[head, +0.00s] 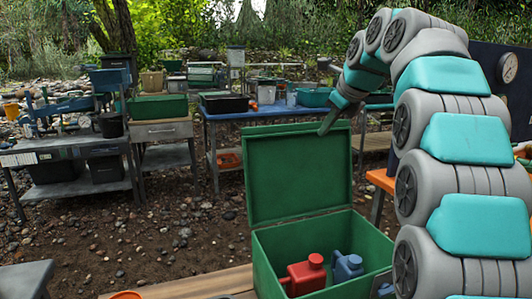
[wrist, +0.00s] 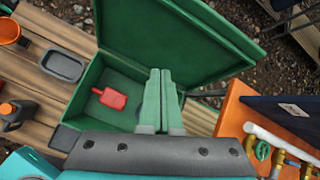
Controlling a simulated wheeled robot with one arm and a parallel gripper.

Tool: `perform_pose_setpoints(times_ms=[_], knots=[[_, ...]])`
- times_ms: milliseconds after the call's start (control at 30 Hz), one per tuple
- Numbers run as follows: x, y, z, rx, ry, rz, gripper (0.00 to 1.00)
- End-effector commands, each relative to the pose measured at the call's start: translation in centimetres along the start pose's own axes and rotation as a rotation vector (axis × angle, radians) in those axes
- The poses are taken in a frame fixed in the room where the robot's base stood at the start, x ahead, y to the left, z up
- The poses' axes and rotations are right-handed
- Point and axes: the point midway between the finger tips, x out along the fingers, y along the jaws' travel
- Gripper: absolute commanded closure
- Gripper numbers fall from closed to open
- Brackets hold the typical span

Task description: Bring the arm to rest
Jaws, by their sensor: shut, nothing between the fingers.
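My gripper (head: 324,129) is shut and empty, at the end of my raised, curled arm. In the head view it points down by the top edge of the open lid (head: 290,176) of a green box (head: 325,226). I cannot tell whether it touches the lid. In the wrist view the closed green fingers (wrist: 160,72) overlap the box (wrist: 95,75) in the picture. A red container (head: 305,275) and a blue container (head: 346,267) are in the box.
The box stands on a wooden bench (head: 190,284). A grey tray (wrist: 64,65) and a dark bottle with an orange cap (wrist: 20,118) are beside it. An orange table (wrist: 236,112) with pipes is to the right. A blue table (head: 265,113) stands behind, beyond bare gravel.

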Motion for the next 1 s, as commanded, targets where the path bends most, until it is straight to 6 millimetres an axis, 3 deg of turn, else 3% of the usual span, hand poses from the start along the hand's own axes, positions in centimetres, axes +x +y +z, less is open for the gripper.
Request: perform_pose_setpoints(times_ms=[267,567,1000], knots=[[1.3,6.5,-6.1,-0.425,0.117,0.116,1.0],[2.0,14.2,-14.5,-0.902,0.192,0.296,1.0],[1.5,26.7,-29.5,-1.612,0.16,0.659,1.0]])
